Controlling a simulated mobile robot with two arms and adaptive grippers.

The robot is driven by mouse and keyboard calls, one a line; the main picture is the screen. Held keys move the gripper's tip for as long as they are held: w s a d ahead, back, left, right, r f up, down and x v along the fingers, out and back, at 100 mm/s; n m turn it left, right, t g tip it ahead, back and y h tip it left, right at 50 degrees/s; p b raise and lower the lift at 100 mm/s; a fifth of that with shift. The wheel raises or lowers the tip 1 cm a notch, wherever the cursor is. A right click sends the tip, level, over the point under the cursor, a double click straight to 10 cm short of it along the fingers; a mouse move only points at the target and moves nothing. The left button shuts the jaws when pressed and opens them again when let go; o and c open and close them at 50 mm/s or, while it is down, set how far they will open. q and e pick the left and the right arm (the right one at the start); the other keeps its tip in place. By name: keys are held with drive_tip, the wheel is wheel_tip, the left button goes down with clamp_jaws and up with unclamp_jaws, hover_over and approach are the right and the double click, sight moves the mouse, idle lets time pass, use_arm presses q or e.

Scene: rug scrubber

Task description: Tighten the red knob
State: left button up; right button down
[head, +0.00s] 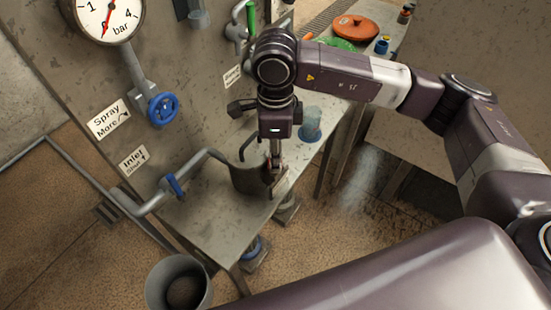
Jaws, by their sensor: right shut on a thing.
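No red knob can be made out for certain. A round orange-red disc (355,28) lies at the far end of the bench. My right gripper (275,166) points down over the bench and is shut at the right rim of a dark grey cup (248,180). The wrist and fingers hide part of that rim. A blue round knob (162,108) sits on the panel below a pressure gauge (108,14). My left gripper is out of view.
A pipe with a blue lever (173,186) runs beside the cup. A green handle (251,18) is on the panel. A bluish translucent cup (311,122) stands right of my gripper. A grey bucket (157,290) is on the floor.

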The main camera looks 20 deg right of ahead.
drive_tip(key=shift+w+r, duration=0.1)
idle(0.3)
drive_tip(key=c, duration=1.6)
unclamp_jaws()
wheel_tip(320, 180, up, 12)
drive_tip(key=shift+a, duration=0.1)
